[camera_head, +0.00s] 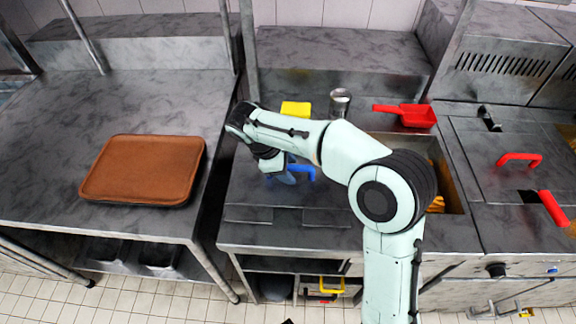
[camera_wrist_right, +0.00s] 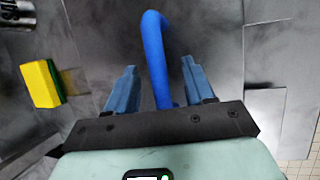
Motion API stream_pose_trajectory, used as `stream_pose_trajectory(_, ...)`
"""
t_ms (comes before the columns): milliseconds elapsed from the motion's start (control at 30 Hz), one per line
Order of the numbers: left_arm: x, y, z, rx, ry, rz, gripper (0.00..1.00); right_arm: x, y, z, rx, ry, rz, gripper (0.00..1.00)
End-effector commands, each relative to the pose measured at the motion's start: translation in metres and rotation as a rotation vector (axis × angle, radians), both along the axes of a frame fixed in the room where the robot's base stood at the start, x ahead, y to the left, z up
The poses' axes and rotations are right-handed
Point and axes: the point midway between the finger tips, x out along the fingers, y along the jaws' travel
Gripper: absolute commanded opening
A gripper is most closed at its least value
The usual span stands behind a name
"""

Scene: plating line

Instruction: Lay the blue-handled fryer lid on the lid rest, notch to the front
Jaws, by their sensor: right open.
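The blue handle (camera_head: 304,172) of the fryer lid stands up from a dark grey marbled surface on the middle counter, partly hidden behind my right gripper (camera_head: 282,177). In the right wrist view the handle (camera_wrist_right: 154,55) rises as a blue bar between the two blue fingers of my right gripper (camera_wrist_right: 160,90). The fingers are apart, one on each side of the bar, with gaps showing. The lid's outline blends into the grey counter, and I cannot make out its notch. I cannot clearly identify the lid rest. My left gripper is not in view.
A yellow sponge (camera_head: 295,108), a metal can (camera_head: 340,102) and a red scoop (camera_head: 408,115) stand behind my right arm. An open fryer well (camera_head: 455,200) and red-handled lids (camera_head: 520,158) are right. A brown tray (camera_head: 143,168) lies on the left table, with bare room around it.

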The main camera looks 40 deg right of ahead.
Motion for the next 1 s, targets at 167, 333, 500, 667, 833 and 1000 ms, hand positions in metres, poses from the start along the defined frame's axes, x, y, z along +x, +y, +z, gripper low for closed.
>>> stream_pose_trajectory(167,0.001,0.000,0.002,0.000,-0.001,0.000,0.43,0.001,0.004,0.008,-0.001,0.000,0.001,0.53)
stream_pose_trajectory(333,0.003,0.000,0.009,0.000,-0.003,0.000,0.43,0.005,0.017,0.038,0.000,-0.005,0.003,0.53)
stream_pose_trajectory(500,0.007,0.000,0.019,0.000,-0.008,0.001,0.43,0.009,0.033,0.074,0.001,-0.004,0.002,0.53)
stream_pose_trajectory(667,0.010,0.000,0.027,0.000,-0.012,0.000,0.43,0.012,0.046,0.102,0.001,-0.004,0.002,0.53)
stream_pose_trajectory(833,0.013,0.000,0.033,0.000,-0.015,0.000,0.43,0.014,0.053,0.118,-0.001,-0.002,0.001,0.53)
stream_pose_trajectory(1000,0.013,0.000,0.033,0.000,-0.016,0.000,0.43,0.014,0.055,0.122,-0.001,-0.002,0.001,0.53)
